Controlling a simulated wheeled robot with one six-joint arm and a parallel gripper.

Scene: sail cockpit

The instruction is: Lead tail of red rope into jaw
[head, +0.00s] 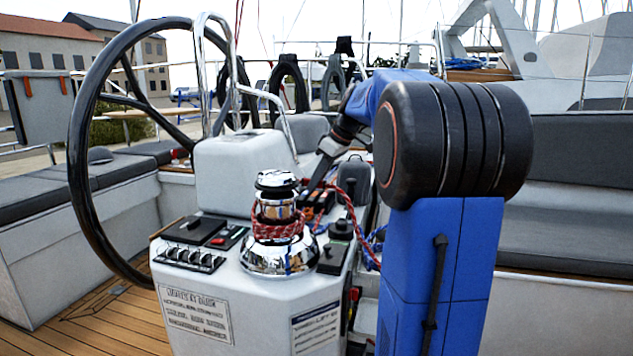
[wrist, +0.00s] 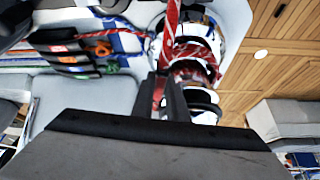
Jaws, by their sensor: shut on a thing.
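The red rope (head: 277,229) is wrapped around the chrome winch (head: 276,258) in several turns. Its tail (head: 352,215) runs off to the right of the winch, towards the blue rope. The jaw at the winch's top (head: 276,181) cannot be made out clearly. My gripper (head: 312,188) is just right of the winch top, pointing down and left. In the wrist view my gripper (wrist: 171,100) is shut on the red rope, which stretches from the fingers (wrist: 172,30) to the top edge. The winch (wrist: 200,60) lies just right of the fingers there.
A black steering wheel (head: 82,150) stands left of the white console (head: 235,162). Switch panels (head: 190,257) and clutches with coloured levers (wrist: 85,50) sit close to the winch. Blue rope (head: 377,240) hangs at right. Teak floor (head: 85,325) is open at lower left.

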